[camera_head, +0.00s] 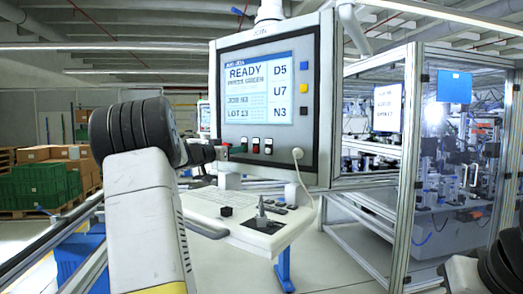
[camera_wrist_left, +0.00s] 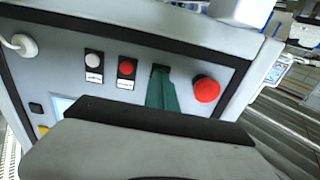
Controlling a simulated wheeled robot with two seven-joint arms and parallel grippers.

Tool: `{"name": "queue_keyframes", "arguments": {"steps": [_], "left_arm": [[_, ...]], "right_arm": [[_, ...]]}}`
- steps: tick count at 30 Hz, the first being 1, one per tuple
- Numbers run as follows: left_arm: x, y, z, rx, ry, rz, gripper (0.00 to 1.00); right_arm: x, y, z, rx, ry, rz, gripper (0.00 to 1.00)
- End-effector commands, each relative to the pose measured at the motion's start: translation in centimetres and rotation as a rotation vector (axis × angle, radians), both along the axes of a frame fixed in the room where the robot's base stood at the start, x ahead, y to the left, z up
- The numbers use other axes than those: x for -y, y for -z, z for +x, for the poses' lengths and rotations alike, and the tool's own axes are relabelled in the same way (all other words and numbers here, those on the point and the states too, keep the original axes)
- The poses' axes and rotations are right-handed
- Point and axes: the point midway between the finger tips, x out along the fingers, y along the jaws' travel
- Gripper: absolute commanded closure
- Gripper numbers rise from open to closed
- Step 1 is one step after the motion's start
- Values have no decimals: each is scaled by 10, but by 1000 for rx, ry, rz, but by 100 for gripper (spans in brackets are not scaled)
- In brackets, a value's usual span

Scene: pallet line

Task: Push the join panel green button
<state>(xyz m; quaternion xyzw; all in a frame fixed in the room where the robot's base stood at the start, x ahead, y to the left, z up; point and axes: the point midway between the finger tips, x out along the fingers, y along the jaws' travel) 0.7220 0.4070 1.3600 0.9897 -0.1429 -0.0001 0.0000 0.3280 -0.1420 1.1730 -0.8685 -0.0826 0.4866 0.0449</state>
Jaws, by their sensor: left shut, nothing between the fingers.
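The join panel (camera_head: 318,100) is a grey box with a lit screen (camera_head: 258,95) reading READY and PRESS GREEN. Below the screen is a row of buttons: the green button (camera_head: 244,145), a red button (camera_head: 256,146) and a white one (camera_head: 268,146). My left gripper (camera_head: 219,152) is shut and empty, just left of the green button in the head view. In the left wrist view a dark green tapered shape (camera_wrist_left: 162,92), seemingly the shut fingers, points at the green button's place and hides it. I cannot tell whether they touch.
A large red mushroom button (camera_wrist_left: 206,89) sits beside the green button's place. A white console desk (camera_head: 235,210) with a joystick stands below the panel, and a cable (camera_head: 305,190) hangs down. A framed glass cell (camera_head: 460,150) stands right, green crates (camera_head: 38,186) left.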

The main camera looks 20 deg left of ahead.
Motion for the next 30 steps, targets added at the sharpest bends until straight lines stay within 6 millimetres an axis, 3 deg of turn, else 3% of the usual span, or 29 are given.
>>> {"name": "queue_keyframes", "arguments": {"steps": [30], "left_arm": [[4,0,12,0,0,0,100]], "right_arm": [[0,0,0,0,0,0,100]]}}
